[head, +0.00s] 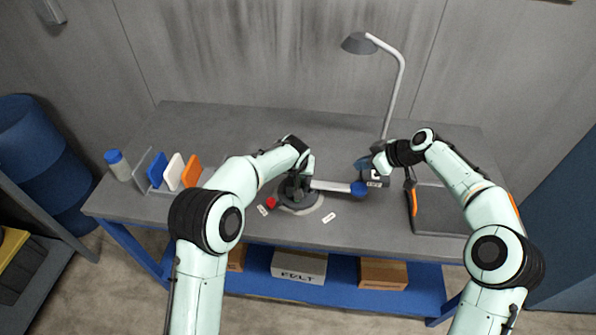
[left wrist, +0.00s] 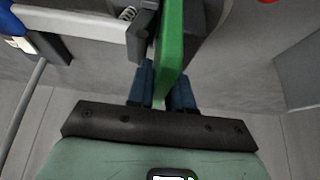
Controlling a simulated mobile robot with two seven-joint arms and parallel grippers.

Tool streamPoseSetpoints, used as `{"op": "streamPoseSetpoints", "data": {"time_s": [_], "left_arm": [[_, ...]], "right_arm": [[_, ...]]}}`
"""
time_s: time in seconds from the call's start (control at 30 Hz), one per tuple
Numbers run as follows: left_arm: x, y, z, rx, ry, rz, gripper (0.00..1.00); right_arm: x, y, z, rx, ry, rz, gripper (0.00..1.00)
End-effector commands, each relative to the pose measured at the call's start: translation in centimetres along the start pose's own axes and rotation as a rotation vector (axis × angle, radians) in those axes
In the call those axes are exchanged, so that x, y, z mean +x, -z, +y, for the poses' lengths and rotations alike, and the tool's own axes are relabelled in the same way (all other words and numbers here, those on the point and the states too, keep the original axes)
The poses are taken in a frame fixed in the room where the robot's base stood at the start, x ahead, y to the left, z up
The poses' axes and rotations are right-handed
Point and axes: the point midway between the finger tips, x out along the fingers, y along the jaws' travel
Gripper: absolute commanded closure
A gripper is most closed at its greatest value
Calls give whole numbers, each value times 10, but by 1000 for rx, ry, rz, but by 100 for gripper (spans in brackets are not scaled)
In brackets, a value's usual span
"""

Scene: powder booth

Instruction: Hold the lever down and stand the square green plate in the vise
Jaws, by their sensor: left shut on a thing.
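The green plate (left wrist: 170,50) is upright between the blue fingers of my left gripper (left wrist: 163,88), which is shut on it. Its far end reaches among the dark parts of the vise (left wrist: 143,22); whether it is seated there I cannot tell. In the head view the vise (head: 298,197) stands mid-table, partly hidden by my left arm, and the plate is not visible. The pale lever (head: 332,186) extends right from the vise to a blue knob (head: 358,188). My right gripper (head: 365,163) is just above and behind the knob, apparently apart from it; its finger opening is unclear.
A rack (head: 157,188) with blue, white and orange plates stands at left beside a blue-capped jar (head: 119,168). A lamp (head: 392,95) rises behind the right gripper. A dark tray (head: 440,212) lies at right. A small red object (head: 271,203) is by the vise.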

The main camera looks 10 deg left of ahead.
Motion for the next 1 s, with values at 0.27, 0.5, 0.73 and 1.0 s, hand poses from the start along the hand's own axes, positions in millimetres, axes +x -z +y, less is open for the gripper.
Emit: {"op": "streamPoseSetpoints", "data": {"time_s": [0.27,0.5,0.73,1.0], "left_arm": [[0,-2,5,3,-9,-2,100],[0,-2,6,3,-10,-2,50],[-6,-2,6,4,-10,-2,50],[-57,-3,1,-1,-6,1,50]], "right_arm": [[0,0,0,0,0,0,100],[0,0,0,0,1,0,100],[2,-3,-2,2,3,-2,100],[14,-21,-10,13,14,-11,100]]}}
